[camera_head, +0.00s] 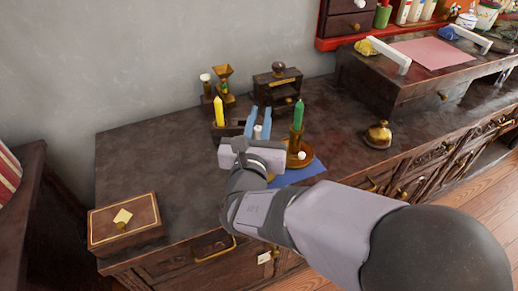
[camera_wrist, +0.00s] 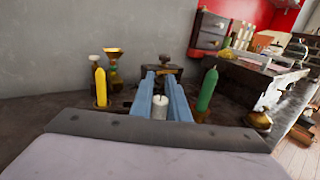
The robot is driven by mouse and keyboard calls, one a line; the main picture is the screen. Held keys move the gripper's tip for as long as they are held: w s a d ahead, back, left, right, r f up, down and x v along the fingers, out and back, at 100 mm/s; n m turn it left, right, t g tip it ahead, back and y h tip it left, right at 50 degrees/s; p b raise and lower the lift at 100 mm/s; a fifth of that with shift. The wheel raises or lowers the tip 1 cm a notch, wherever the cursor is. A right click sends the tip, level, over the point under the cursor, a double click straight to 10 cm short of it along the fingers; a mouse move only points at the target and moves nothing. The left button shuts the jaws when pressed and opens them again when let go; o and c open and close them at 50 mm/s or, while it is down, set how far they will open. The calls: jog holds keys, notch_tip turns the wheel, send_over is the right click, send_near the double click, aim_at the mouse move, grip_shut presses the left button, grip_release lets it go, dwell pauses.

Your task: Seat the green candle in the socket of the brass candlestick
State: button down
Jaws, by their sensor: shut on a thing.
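The green candle (camera_head: 299,114) stands upright, to the right of my gripper; it also shows in the wrist view (camera_wrist: 207,90). Its lower end meets a brass holder (camera_head: 296,142), which looks like the candlestick; how deep it sits I cannot tell. My gripper (camera_head: 258,122) has blue fingers pointing toward the back of the cabinet top. It is shut on a short white candle (camera_wrist: 160,106), which shows between the fingers. The white candle's lower part is hidden by my gripper. The fingers are apart from the green candle.
A yellow candle (camera_head: 219,112) stands in a brass holder to the left. A dark coffee grinder (camera_head: 278,88) stands behind. A brass bell (camera_head: 378,135) is farther right.

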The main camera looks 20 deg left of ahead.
jog(key=shift+r+p, duration=0.15)
jog(key=shift+p, duration=0.5)
jog(key=shift+f+b, duration=0.8)
jog(key=shift+f, duration=2.4)
jog(key=shift+f, duration=0.1)
jog(key=shift+f+b, duration=0.45)
jog(key=shift+f, duration=1.3)
jog(key=shift+f, duration=0.2)
jog(key=c, duration=1.7)
grip_release()
